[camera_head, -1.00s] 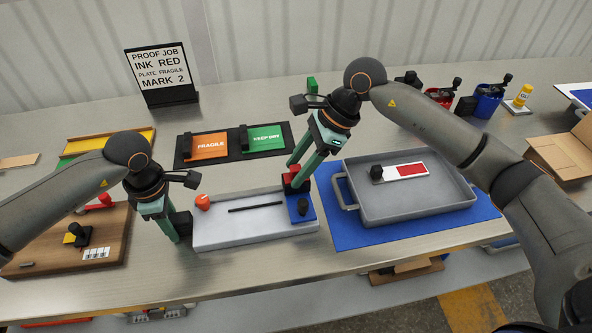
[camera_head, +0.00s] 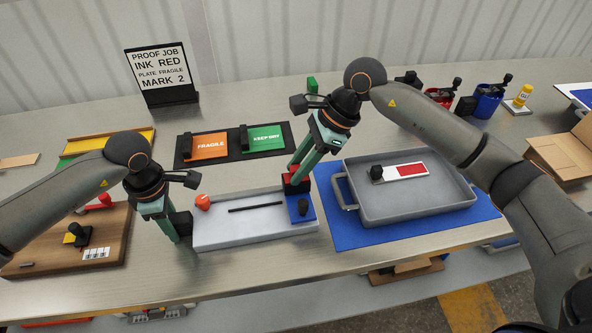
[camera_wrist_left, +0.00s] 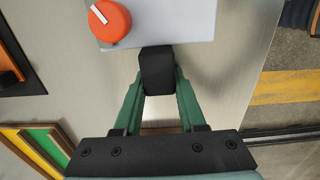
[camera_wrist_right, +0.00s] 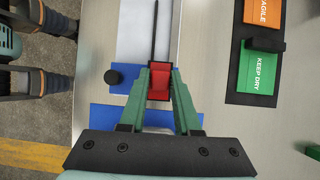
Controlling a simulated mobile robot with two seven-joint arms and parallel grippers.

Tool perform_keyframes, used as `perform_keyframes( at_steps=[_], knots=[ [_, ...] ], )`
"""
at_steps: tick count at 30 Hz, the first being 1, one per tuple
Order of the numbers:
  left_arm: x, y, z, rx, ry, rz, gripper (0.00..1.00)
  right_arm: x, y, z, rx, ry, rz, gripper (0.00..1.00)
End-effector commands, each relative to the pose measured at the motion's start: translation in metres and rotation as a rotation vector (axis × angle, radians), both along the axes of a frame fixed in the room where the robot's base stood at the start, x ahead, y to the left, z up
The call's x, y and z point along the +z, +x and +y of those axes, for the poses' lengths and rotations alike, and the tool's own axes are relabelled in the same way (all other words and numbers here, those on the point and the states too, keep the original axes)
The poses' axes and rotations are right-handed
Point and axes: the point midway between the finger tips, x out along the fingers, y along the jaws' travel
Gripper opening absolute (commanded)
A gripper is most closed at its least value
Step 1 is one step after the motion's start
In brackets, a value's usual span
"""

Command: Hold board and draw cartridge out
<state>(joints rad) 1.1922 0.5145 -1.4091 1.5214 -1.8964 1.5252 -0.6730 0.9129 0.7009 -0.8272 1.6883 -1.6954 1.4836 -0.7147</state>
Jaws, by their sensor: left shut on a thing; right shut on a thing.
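The board (camera_head: 255,231) is a long pale grey block with a dark slot along its top and an orange knob (camera_head: 203,202) near its left end. My left gripper (camera_head: 178,232) is shut on the black handle (camera_wrist_left: 160,68) at that end. A red cartridge (camera_wrist_right: 160,83) is at the board's right end, beside a blue piece (camera_head: 294,212) with a black knob (camera_head: 303,207). My right gripper (camera_head: 293,180) is shut on the red cartridge, which also shows in the head view (camera_head: 300,185). The fingers hide part of it.
A grey tray (camera_head: 365,213) on a blue mat (camera_head: 342,239) stands right of the board and holds a white-and-red plate. Behind is a black holder (camera_head: 243,151) with orange and green plates. A wooden board (camera_head: 110,250) lies at the left.

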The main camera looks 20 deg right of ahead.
Motion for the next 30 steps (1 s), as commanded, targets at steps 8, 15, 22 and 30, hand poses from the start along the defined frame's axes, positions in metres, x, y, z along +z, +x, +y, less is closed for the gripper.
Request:
perform_keyframes(
  at_steps=[8,15,22,30],
  knots=[
    [0.0,0.0,0.0,0.001,0.001,0.0,0.0,0.006,0.001,0.0,0.0,0.002,-0.002,0.0],
    [0.0,0.0,0.0,0.001,0.001,0.0,0.0,0.011,0.001,0.0,0.001,0.003,-0.003,0.0],
    [0.0,0.0,0.0,0.001,0.001,0.0,0.0,0.023,0.001,0.0,-0.001,0.001,-0.002,0.0],
    [0.0,0.0,0.0,0.0,0.0,0.0,0.0,0.036,0.001,0.0,0.0,0.002,-0.002,0.0]
  ],
)
